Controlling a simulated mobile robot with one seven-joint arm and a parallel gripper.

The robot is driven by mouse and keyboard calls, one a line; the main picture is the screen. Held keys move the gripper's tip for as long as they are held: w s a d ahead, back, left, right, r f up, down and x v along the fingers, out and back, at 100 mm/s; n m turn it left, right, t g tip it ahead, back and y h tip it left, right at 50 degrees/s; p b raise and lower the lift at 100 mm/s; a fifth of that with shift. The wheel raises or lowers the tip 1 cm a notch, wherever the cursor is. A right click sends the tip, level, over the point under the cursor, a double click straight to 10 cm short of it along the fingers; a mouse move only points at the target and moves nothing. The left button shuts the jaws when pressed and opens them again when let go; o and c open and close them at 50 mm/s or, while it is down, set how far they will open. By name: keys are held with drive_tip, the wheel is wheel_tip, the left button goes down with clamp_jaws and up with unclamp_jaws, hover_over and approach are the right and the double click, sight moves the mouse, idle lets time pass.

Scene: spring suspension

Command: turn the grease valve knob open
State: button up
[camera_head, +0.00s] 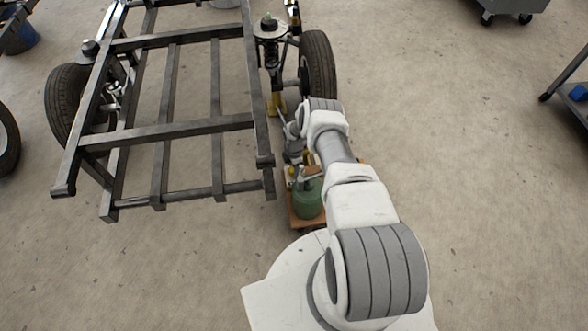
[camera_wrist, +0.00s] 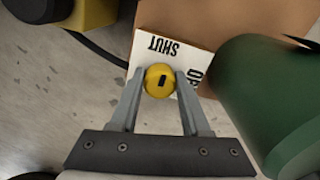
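In the wrist view my gripper (camera_wrist: 161,76) has a finger on each side of the knob, and the knob fills the gap between the tips. The fingers look closed on it, though contact is hard to confirm. In the head view my gripper (camera_head: 294,158) is small, above the green cylinder's cart, and I cannot make out the knob there.
A green cylinder (camera_wrist: 258,95) stands close to the right of my gripper, on an orange-brown base (camera_head: 300,221). A steel vehicle frame (camera_head: 185,128) with wheels is just left of my arm. A black hose and yellow part (camera_wrist: 90,15) lie upper left.

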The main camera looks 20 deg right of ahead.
clamp_jaws()
drive_tip(key=shift+m, duration=0.3)
drive_tip(key=m, duration=0.7)
drive_tip(key=shift+s, duration=0.1)
drive_tip(key=m, duration=0.5)
drive_tip(key=shift+a+m, duration=0.1)
drive_tip(key=shift+m, duration=0.2)
drive_tip(key=m, duration=0.4)
drive_tip(key=shift+m, duration=0.3)
